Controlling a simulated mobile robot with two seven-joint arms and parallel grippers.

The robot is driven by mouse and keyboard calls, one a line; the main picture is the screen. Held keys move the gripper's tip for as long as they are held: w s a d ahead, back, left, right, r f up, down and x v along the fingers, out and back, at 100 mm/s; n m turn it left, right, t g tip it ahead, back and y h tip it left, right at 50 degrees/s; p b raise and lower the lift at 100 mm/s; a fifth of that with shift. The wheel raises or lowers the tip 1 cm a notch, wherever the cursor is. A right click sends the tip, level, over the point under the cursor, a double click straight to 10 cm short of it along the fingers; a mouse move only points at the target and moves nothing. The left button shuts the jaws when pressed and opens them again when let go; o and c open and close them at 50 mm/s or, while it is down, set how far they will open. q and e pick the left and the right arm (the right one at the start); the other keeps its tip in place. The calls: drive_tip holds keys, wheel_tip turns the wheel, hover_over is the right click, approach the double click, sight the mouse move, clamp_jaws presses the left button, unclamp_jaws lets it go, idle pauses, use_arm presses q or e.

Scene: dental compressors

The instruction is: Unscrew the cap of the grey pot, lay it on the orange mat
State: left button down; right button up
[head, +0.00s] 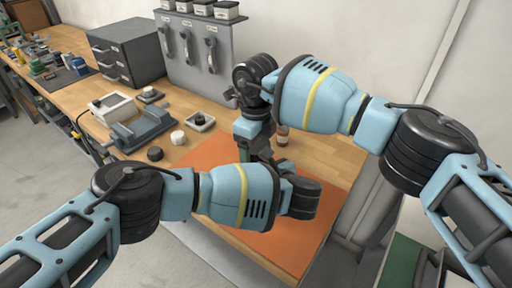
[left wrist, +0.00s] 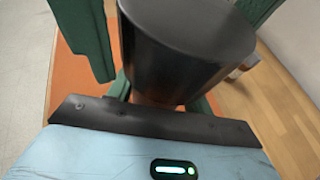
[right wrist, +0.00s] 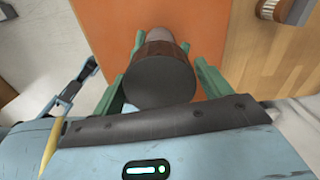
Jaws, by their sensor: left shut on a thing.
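The grey pot, a dark cylinder, fills the middle of the left wrist view (left wrist: 180,55), and its dark round end faces me in the right wrist view (right wrist: 160,84). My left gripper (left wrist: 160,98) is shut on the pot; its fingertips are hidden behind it. My right gripper (right wrist: 162,45) has its green fingers on either side of the pot's dark end; I cannot tell whether they touch it. The cap's seam is not clear. In the head view my arms hide the pot. The orange mat (head: 205,152) lies beneath, with a large bare area (head: 285,245).
A small amber bottle (head: 283,136) stands near the mat's back edge. A dark round piece (head: 155,154), a white round piece (head: 178,137) and a grey vise-like fixture (head: 143,130) stand left of the mat. A drawer cabinet (head: 127,52) stands behind.

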use_arm(q)
drive_tip(key=shift+a+f, duration=0.1)
drive_tip(key=shift+f, duration=0.15)
use_arm(e)
drive_tip(key=shift+o, duration=0.8)
drive_tip(key=shift+f, duration=0.1)
drive_tip(key=shift+r, duration=2.25)
drive_tip(key=shift+c, duration=0.5)
wheel_tip(320, 180, up, 4)
drive_tip(key=m, duration=0.5)
drive_tip(key=shift+f+m, duration=0.25)
drive_tip(key=shift+m, duration=0.05)
use_arm(q)
drive_tip(key=shift+s, duration=0.1)
use_arm(e)
drive_tip(key=shift+f, duration=4.05)
drive_tip(key=shift+c, duration=0.2)
